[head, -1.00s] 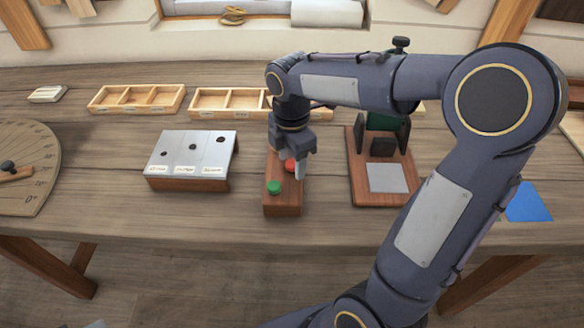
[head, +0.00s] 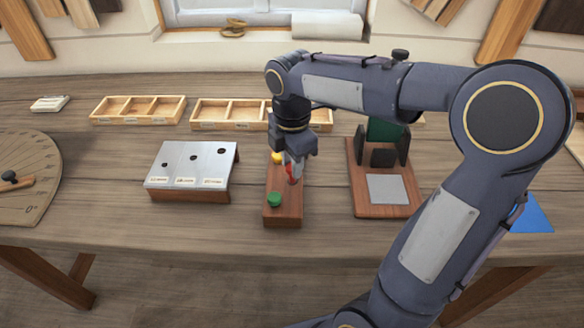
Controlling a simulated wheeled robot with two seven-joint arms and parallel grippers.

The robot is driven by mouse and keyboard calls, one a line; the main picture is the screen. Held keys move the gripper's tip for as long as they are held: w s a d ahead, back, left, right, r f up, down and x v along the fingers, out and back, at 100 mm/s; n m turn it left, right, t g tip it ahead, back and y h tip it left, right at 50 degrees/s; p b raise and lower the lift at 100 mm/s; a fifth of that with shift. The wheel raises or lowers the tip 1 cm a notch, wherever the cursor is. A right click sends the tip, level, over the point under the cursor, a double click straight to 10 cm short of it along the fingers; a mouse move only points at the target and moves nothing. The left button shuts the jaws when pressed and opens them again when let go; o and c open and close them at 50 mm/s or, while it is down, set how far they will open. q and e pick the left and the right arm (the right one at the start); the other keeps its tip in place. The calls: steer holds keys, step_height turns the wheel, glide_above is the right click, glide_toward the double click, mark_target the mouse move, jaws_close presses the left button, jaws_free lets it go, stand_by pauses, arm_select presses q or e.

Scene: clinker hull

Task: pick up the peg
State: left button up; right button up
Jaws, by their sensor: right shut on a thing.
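A wooden block (head: 283,217) on the bench carries coloured pegs. A green peg (head: 274,199) stands near its front end and a yellow peg (head: 277,158) shows farther back, partly behind my gripper. My right gripper (head: 293,171) points down over the block, its fingers shut on the red peg (head: 291,174). The fingers hide part of the red peg, and I cannot tell whether its lower end is still in the block. My left gripper is not in view.
A metal-topped stand with three holes (head: 222,169) is left of the block. A wooden stand with a grey plate (head: 388,188) is on the right. Divided trays (head: 138,109) lie behind. Bare bench lies between the stands and the block.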

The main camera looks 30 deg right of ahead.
steer(key=s+a+r, duration=0.8)
steer(key=s+r, duration=0.2)
steer(key=s, duration=0.1)
steer(key=shift+a+r+b, duration=0.2)
steer(key=shift+a+b, duration=0.2)
